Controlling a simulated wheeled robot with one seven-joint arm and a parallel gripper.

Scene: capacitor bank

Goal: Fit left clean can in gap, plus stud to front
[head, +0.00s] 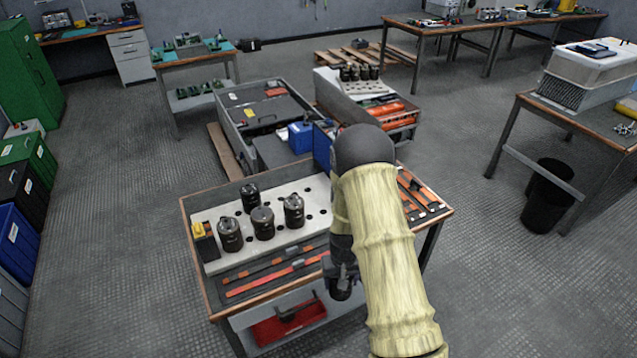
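Several dark cylindrical cans stand upright on a pale perforated plate (238,208) on the near workbench: one at the back (250,196), one at the left (230,236), one in the middle (263,222) and one at the right (294,210). Which are clean, and where their plus studs face, is too small to tell. More dark cans (358,72) stand in a row on another perforated board farther back; no gap can be made out there. My gripper (341,284) points down near the workbench's front edge, right of the cans. Its fingers are too dark to read, and my sleeved arm hides part of the bench.
A black and yellow device (204,240) stands at the plate's left end. Orange and dark tools (275,275) lie in front. A grey open cabinet (265,110) and an orange-loaded unit (385,108) stand behind. A black bin (548,195) is at right. Floor at left is clear.

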